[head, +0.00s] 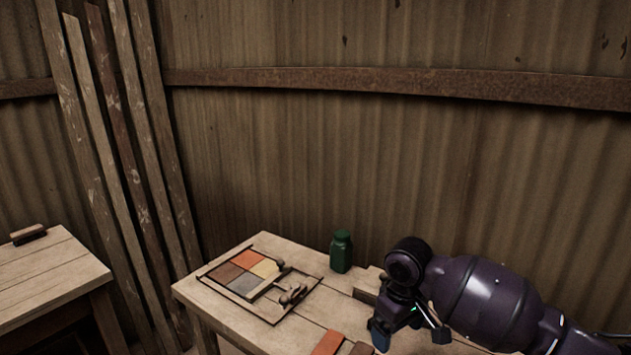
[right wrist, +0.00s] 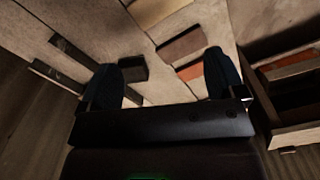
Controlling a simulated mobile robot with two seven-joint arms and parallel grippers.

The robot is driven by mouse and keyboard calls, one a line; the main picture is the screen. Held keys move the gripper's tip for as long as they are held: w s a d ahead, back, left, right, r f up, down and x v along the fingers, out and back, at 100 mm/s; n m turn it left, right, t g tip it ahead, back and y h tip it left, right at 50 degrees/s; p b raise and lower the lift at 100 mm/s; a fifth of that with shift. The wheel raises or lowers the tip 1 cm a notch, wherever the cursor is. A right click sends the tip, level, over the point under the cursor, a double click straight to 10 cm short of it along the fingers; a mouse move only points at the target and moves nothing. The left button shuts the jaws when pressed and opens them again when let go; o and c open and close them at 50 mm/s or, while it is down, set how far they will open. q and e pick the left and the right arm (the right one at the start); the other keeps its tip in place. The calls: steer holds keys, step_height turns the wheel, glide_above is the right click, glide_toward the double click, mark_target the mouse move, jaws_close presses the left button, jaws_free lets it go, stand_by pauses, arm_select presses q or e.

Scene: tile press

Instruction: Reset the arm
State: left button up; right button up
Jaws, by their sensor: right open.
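My right arm comes in from the right in the head view. Its gripper (head: 381,334) hangs over the right part of the wooden table (head: 215,310), fingers pointing down. In the right wrist view the two dark fingers of the right gripper (right wrist: 165,85) stand wide apart with nothing between them but the table surface below. The tile press (head: 262,278), a flat frame with orange, yellow, brown and grey tiles and a small handle, lies on the table left of the gripper, apart from it. My left gripper is not in view.
A green jar (head: 341,252) stands at the table's back edge. An orange tile (head: 328,343) lies near the front, close to the gripper. A second table (head: 50,275) with a small block (head: 28,234) stands at far left. Planks lean on the corrugated wall (head: 400,170) behind.

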steer(key=shift+n+y, duration=0.3)
steer(key=shift+y, duration=0.6)
steer(key=s+a+f, duration=0.1)
steer(key=s+f, duration=0.1)
steer(key=s, duration=0.1)
steer(key=s+a+f, duration=0.1)
steer(key=s+f, duration=0.2)
steer(key=s+a+f, duration=0.1)
steer(key=s+f, duration=0.2)
steer(key=shift+s, duration=0.4)
steer(key=s+d+f+m+t+h, duration=0.1)
steer(key=s+d+m, duration=0.1)
steer(key=s+d, duration=0.5)
steer(key=s+d+f+m+t+h, duration=0.1)
steer(key=s+d+m, duration=0.2)
steer(key=s, duration=0.8)
steer(key=s+d+m+t+h, duration=0.1)
steer(key=s+d+m, duration=0.1)
steer(key=s+d, duration=0.5)
steer(key=w+a+f+t, duration=0.1)
steer(key=w+f+t, duration=0.2)
steer(key=f+t, duration=0.1)
steer(key=w+a+f+t+y, duration=0.1)
steer(key=w+f+t, duration=0.2)
steer(key=f, duration=0.3)
steer(key=shift+a+f+n+t, duration=0.3)
steer(key=shift+n+t, duration=0.1)
steer(key=shift+t, duration=0.2)
